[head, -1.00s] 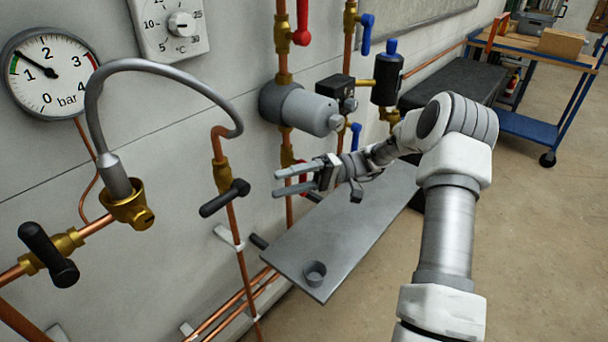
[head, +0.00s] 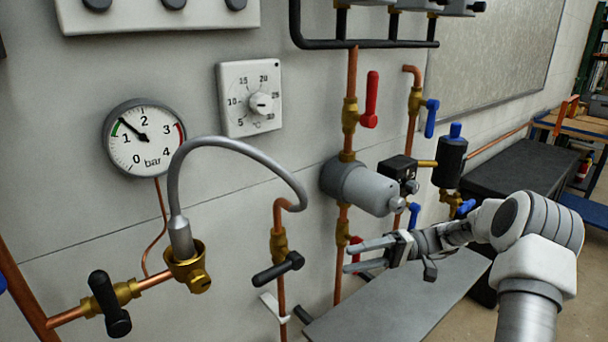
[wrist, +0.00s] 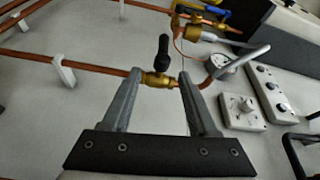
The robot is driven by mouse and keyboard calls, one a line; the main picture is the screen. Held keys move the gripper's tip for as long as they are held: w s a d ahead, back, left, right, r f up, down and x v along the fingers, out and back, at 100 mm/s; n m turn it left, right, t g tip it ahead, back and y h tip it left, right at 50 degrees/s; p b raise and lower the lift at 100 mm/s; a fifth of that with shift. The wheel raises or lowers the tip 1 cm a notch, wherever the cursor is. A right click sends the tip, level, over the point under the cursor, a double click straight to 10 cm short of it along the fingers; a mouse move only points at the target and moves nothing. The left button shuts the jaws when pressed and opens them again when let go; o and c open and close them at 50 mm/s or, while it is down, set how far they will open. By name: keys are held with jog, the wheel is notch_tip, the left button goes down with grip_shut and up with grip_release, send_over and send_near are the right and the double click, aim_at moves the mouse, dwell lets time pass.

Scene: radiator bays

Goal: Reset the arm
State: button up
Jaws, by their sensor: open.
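My gripper (head: 349,257) is in the right half of the head view, in front of the wall pipes and above the grey shelf. Its two fingers point left, are spread apart and hold nothing. In the wrist view my gripper (wrist: 158,76) also shows open and empty. A brass valve with a black handle (wrist: 157,79) appears between its fingers there. In the head view this black-handled valve (head: 279,267) is to the left of my gripper and apart from it. My arm reaches in from the lower right, with its elbow bent.
The round grey pump (head: 360,186) is on the pipe just above my gripper. The grey shelf (head: 395,305) lies below it. The pressure gauge (head: 145,138), dial thermostat (head: 249,98) and grey hose (head: 235,147) are farther left. A black bench (head: 520,160) stands at the back right.

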jog(key=s+a+r+m+t+h, duration=0.15)
jog(key=s+r+t+h, duration=0.35)
jog(key=s+h, duration=0.55)
jog(key=s+r+m+t+h, duration=0.4)
jog(key=s+h, duration=0.3)
jog(key=s, duration=0.7)
notch_tip(320, 180, up, 16)
jog(key=n+p, duration=0.1)
jog(key=p, duration=1.4)
jog(key=shift+a+t, duration=0.2)
jog(key=shift+t, duration=0.1)
